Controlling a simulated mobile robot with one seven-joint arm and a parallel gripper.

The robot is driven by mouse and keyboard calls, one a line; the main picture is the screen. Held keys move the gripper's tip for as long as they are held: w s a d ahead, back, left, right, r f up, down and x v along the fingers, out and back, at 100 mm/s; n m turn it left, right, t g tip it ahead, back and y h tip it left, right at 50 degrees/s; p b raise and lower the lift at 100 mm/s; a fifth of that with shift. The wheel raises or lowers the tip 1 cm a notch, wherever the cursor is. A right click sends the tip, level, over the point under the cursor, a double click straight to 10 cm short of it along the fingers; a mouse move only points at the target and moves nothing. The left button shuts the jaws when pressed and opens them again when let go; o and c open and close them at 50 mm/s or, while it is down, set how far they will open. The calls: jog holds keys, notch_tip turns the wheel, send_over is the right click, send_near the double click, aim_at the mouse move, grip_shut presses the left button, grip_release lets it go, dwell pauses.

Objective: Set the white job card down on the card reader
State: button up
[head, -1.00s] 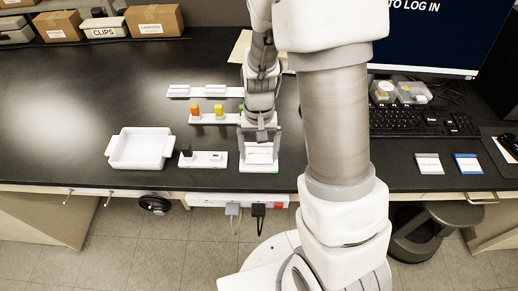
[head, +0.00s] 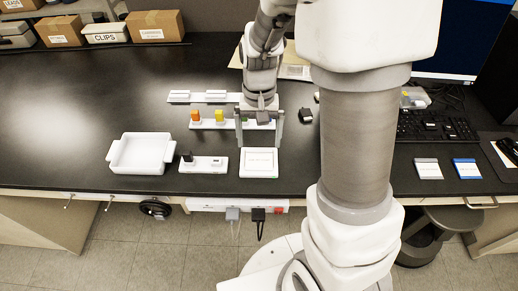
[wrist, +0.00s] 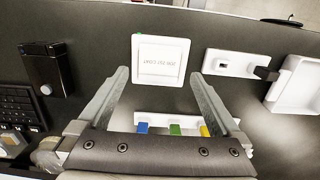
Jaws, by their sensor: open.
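The white job card (head: 259,160) lies flat on the white card reader (head: 259,176), near the front edge of the bench. In the wrist view the card (wrist: 160,57) shows its printed text upside down and sits inside the rim of the reader (wrist: 160,85). My gripper (head: 260,137) is open and empty, behind and above the reader in the head view. In the wrist view its two fingers (wrist: 160,76) are spread to either side below the card, and nothing is between them.
A white tray (head: 117,155) and a white holder with a black plug (head: 216,164) stand left of the reader. A rack with coloured blocks (head: 208,124) is behind. A grey-topped card (head: 428,169), a blue card (head: 467,168) and a keyboard (head: 430,125) are at right.

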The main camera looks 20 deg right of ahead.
jog(key=s+r+n+t, duration=0.1)
jog(key=s+r+t, duration=0.2)
jog(key=s+r, duration=0.3)
jog(key=s+r+n+t, duration=0.2)
jog(key=s+r, duration=0.5)
jog(key=r, duration=0.6)
jog(key=shift+n+t, duration=0.3)
jog(key=shift+t, duration=0.5)
